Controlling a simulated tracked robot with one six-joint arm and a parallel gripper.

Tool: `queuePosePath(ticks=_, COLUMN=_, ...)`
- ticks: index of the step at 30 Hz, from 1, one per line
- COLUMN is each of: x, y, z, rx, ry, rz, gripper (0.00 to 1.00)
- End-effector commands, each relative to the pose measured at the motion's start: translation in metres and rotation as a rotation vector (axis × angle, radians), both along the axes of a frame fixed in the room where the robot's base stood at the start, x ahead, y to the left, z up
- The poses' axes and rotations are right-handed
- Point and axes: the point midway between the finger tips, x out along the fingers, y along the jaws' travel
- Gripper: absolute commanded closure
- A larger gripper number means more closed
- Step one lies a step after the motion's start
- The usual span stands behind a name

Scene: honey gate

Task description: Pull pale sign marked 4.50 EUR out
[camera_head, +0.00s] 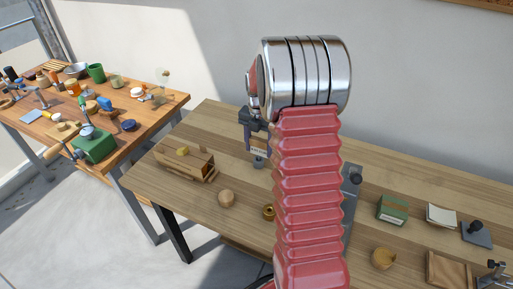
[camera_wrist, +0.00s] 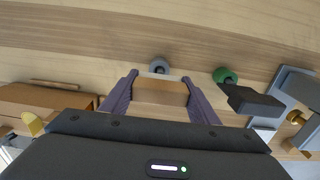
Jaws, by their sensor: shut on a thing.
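My gripper (camera_head: 257,137) is above the wooden table, left of my red arm in the head view. In the wrist view its two dark fingers (camera_wrist: 160,77) are shut on a tan, pale-edged block, which I take to be the sign (camera_wrist: 160,93). The sign also shows in the head view (camera_head: 258,149), with a pale face whose marking is too small to read. A small grey round piece (camera_wrist: 160,66) is right by the sign's edge; I cannot tell whether they touch. My arm hides part of the table to the right.
A wooden box (camera_head: 187,161) stands to the left. A round wooden piece (camera_head: 226,198) and a brass ring (camera_head: 268,211) lie in front. A green box (camera_head: 392,209) and a white pad (camera_head: 441,215) are at right. A green round piece (camera_wrist: 225,75) is close to the right finger.

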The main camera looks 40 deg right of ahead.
Motion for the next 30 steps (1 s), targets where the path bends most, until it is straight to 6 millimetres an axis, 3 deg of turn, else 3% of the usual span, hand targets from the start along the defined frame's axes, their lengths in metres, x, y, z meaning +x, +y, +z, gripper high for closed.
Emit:
queuePosePath(ticks=12, x=-0.0001, y=0.0001, z=-0.0001, rx=0.0, ry=0.0, rz=0.0, gripper=0.85)
queuePosePath(ticks=30, x=0.0001, y=0.0, z=0.005, rx=-0.001, ry=-0.001, rz=0.0, gripper=0.85)
